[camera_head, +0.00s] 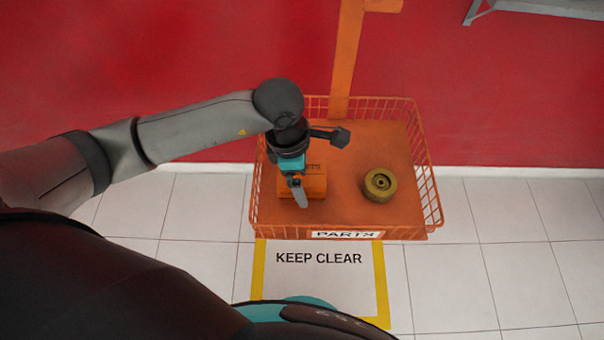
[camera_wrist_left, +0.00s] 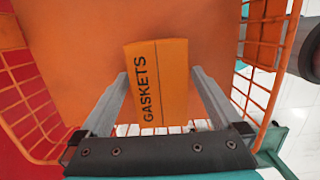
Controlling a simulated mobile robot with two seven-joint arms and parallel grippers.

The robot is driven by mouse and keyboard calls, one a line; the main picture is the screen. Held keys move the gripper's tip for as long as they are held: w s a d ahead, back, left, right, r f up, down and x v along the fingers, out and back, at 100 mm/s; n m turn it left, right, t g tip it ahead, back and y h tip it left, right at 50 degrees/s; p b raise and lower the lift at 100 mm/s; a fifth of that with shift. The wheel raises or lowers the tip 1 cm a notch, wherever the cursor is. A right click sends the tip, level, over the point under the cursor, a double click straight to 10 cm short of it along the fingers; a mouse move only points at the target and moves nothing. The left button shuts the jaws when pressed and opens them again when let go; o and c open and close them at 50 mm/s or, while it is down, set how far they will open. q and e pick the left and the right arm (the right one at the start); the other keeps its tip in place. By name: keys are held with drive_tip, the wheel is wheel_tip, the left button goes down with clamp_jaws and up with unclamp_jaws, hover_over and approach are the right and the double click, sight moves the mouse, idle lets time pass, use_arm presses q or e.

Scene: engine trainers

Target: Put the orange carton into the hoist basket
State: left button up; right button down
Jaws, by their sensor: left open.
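The orange carton (camera_wrist_left: 160,85), lettered GASKETS, is inside the orange wire hoist basket (camera_head: 432,190), at its left side. In the head view the carton (camera_head: 314,187) is partly hidden by my left gripper (camera_head: 300,197). In the left wrist view the open fingers of my left gripper (camera_wrist_left: 160,92) stand on either side of the carton, with a gap showing at the upper part of each side. Whether the carton rests flat on the basket floor is partly hidden by the gripper. My right gripper is not in view.
A yellow-brown round part (camera_head: 379,185) sits in the basket to the right of the carton. A PARTS label (camera_head: 346,235) is on the basket's front. Below it is a yellow-bordered KEEP CLEAR floor sign (camera_head: 318,275). An orange post (camera_head: 347,60) rises behind, before a red wall (camera_head: 180,80).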

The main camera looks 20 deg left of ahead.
use_arm(q)
drive_tip(key=shift+r, duration=0.25)
wheel_tip(320, 180, up, 12)
drive_tip(key=a+p, duration=0.1)
drive_tip(key=shift+s+a+f, duration=0.15)
drive_tip(key=shift+s+a, duration=0.1)
drive_tip(key=shift+a, duration=0.1)
